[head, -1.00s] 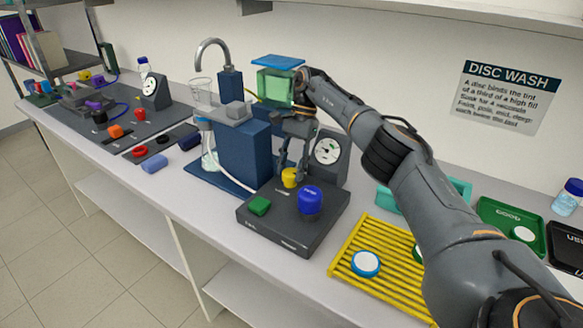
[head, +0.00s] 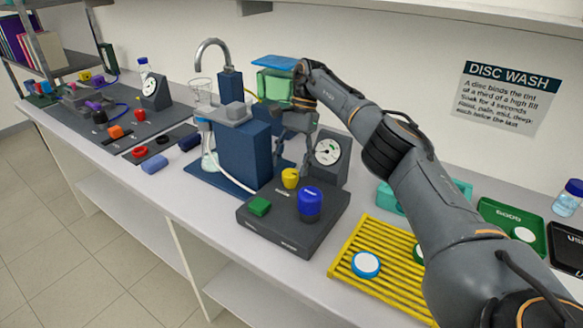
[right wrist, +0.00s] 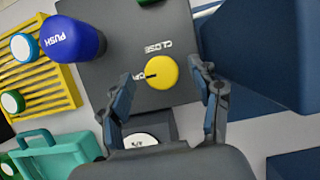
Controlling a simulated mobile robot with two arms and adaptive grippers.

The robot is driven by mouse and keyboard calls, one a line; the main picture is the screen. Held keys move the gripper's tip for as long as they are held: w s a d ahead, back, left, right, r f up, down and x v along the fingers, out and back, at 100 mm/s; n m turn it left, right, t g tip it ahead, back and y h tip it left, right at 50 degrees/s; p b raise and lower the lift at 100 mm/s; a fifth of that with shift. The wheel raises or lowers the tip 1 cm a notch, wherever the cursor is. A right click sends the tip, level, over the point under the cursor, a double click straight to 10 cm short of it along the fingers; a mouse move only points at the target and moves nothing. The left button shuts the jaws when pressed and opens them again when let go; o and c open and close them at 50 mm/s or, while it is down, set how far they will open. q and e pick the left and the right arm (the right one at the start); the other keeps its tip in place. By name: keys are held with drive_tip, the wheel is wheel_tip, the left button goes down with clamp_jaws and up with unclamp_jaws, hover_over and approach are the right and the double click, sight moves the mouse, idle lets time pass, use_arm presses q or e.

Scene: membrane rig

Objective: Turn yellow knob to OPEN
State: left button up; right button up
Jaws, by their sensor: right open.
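The yellow knob (head: 290,178) stands at the back of a dark control box (head: 268,232). In the right wrist view the knob (right wrist: 162,72) has a dark pointer line running toward the picture's left. The word CLOSE is printed on the box just above it in that view; I cannot read an OPEN label. My right gripper (head: 288,152) is open and empty, its fingers just above and behind the knob in the head view. In the right wrist view its fingertips (right wrist: 162,74) lie on either side of the knob, apart from it. My left gripper is not in view.
A gauge (head: 328,150) stands close behind. A blue stand (head: 243,155) is to the left, and a yellow rack (head: 385,285) with discs to the right.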

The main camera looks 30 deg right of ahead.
sight(292, 171)
wheel_tip(292, 171, up, 8)
drive_tip(key=shift+f, duration=0.1)
idle(0.7)
